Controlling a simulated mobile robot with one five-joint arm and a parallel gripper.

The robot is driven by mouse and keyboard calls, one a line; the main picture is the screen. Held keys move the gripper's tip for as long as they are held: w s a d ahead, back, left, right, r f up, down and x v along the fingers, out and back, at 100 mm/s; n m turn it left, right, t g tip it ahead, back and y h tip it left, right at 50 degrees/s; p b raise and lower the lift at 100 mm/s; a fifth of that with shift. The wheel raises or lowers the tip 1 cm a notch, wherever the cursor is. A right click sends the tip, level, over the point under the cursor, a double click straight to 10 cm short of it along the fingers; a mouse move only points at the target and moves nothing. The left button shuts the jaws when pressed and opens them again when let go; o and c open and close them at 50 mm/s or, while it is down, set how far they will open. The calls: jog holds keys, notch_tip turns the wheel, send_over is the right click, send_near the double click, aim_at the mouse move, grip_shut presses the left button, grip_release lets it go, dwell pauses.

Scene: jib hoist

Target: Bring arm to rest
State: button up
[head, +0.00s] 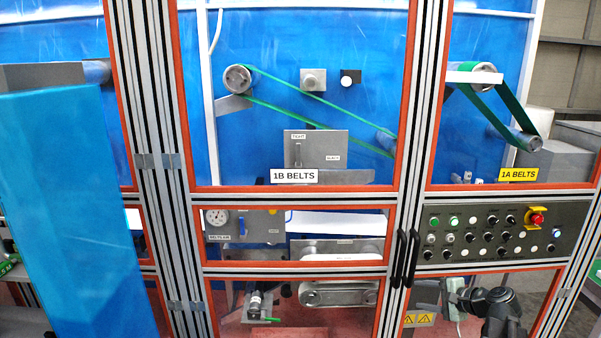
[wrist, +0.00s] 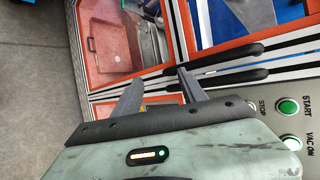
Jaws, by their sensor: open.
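My arm shows at the bottom right of the head view, with dark joints and a pale grey-green gripper body in front of the machine's lower right part. In the wrist view my gripper (wrist: 160,77) has its two grey fingers spread apart, with nothing between them. The fingers point toward the orange-edged machine frame. Two black door handles (wrist: 228,60) lie just beyond and to the right of the fingertips. I cannot tell how far the fingers are from them.
The control panel (head: 490,232) with buttons and a red emergency stop (head: 537,219) is above my arm. The black handles (head: 407,258) are left of it. A large blue panel (head: 75,210) stands at left. Grey floor (wrist: 35,90) is clear at left in the wrist view.

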jog(key=s+a+f+n+g+h+b, duration=0.1)
jog(key=s+a+f+n+g, duration=0.2)
jog(key=a+f+n, duration=0.2)
jog(key=s+a+f+n+g+h+b, duration=0.1)
jog(key=s+a+f+n+g, duration=0.3)
jog(key=a, duration=0.8)
jog(key=s+a+f+n+g+h+b, duration=0.1)
jog(key=s+a+f+n+g+h, duration=0.2)
jog(key=a+f+n, duration=0.3)
jog(key=a, duration=0.3)
jog(key=shift+s+f+n+g+b, duration=0.3)
jog(key=shift+f+n, duration=0.05)
jog(key=shift+n, duration=0.05)
jog(key=c, duration=0.5)
jog(key=shift+o, duration=0.2)
